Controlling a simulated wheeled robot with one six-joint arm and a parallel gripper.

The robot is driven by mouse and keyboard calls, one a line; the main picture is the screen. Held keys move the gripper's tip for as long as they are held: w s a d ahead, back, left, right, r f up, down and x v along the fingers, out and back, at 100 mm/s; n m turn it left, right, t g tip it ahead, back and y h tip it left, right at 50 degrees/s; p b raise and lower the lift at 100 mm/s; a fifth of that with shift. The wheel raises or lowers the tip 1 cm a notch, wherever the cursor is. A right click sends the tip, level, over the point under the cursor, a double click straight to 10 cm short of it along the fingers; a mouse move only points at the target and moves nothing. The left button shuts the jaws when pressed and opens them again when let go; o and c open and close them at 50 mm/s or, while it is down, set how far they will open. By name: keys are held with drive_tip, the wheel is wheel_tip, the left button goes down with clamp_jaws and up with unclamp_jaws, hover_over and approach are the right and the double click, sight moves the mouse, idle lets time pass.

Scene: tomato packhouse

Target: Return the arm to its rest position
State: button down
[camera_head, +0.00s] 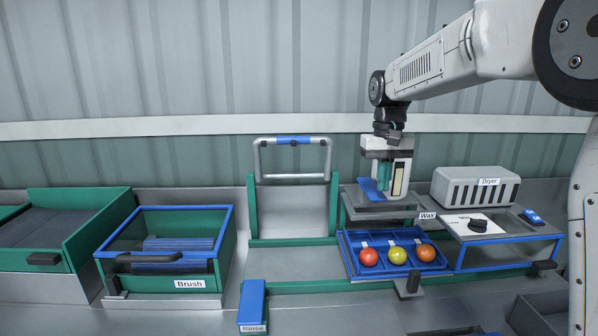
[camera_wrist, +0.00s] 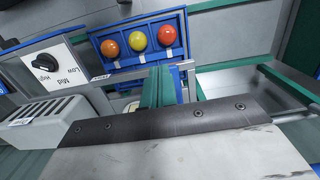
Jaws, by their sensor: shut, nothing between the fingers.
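My arm reaches in from the right in the head view, with my gripper (camera_head: 384,181) pointing down at the Wax station (camera_head: 375,207). In the wrist view my gripper's green fingers (camera_wrist: 158,80) are together, with nothing seen between them. A blue divided tray (camera_head: 350,262) lies in front of the station, below and apart from my gripper. It holds a red tomato (camera_head: 368,257), a yellow tomato (camera_head: 397,255) and an orange tomato (camera_head: 425,252) in a row. These tomatoes also show in the wrist view.
The grey Dryer (camera_head: 462,187) and a dial panel (camera_head: 478,226) stand to the right. The Brush bin (camera_head: 222,250) and a green-sided conveyor (camera_head: 95,225) are to the left. A metal frame (camera_head: 257,160) rises behind. The air above the left stations looks free.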

drive_tip(key=s+d+f+t, duration=0.1)
drive_tip(key=s+f, duration=0.1)
drive_tip(key=s, duration=1.7)
drive_tip(key=s+d+f+t, duration=0.1)
drive_tip(key=s+d+f, duration=0.1)
drive_tip(key=s, duration=1.7)
drive_tip(key=shift+f, duration=0.15)
idle(1.8)
